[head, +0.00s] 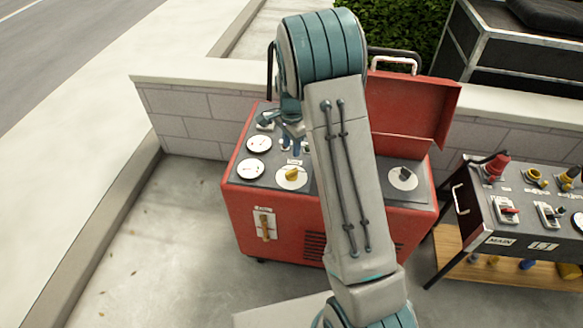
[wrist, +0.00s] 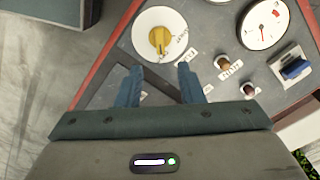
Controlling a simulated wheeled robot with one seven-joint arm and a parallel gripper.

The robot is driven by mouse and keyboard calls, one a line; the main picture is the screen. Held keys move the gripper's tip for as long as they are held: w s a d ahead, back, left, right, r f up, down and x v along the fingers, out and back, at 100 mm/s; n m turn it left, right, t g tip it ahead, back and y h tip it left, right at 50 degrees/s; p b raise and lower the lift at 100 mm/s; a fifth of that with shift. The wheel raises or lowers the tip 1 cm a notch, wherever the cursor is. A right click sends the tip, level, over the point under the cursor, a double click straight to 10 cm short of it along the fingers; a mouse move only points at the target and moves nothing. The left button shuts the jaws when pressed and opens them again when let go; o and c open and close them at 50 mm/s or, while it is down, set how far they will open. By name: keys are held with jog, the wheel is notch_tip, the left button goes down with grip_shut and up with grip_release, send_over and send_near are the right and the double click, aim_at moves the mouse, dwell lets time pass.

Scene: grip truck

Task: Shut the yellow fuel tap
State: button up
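A yellow tap knob (head: 291,174) sits on a white round disc near the front edge of the red machine's grey top panel. In the wrist view the yellow knob (wrist: 159,41) lies just beyond my fingertips, its grip pointing roughly along the picture's vertical. My gripper (head: 293,148) is over the panel, just behind the knob. In the wrist view my gripper (wrist: 159,72) has its two blue fingers apart with nothing between them. I cannot make out the label beside the disc.
The red machine (head: 285,220) has an open lid (head: 410,105), white gauges (head: 259,143), another knob (head: 403,178) at right and a front lever (head: 265,226). A cart (head: 515,215) with controls stands at right. A low wall (head: 190,115) runs behind. Paving at left is clear.

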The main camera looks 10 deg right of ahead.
aim_at(292, 171)
notch_tip(292, 171, down, 11)
jog(key=shift+r+p, duration=0.15)
jog(key=shift+p, duration=0.2)
grip_shut()
